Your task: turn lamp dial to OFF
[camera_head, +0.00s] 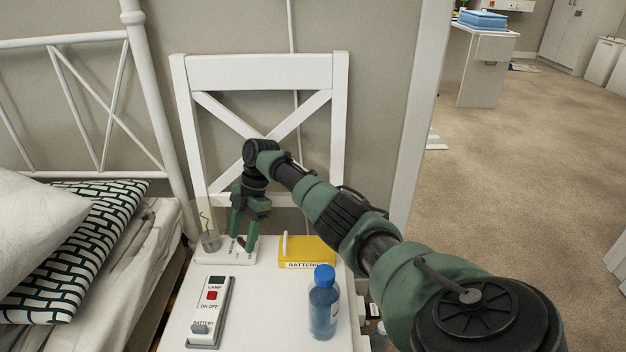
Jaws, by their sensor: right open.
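The lamp is a white base (212,257) with a clear glass bulb (209,238) at its left end, on the white chair seat. Its dial (241,241) seems to be the small dark and red part on the base, mostly hidden by my right gripper. My right gripper (243,241) is open, pointing down, with its green fingers on either side of the dial. I cannot tell whether they touch it or what the dial is set to. My left gripper is not in view.
A white device (213,308) labelled LAMP, ON OFF and BATTERY lies in front on the seat (265,320). A yellow BATTERIES box (308,253) and a blue-capped bottle (324,305) stand to the right. The chair back (262,72) rises behind; a bed is at left.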

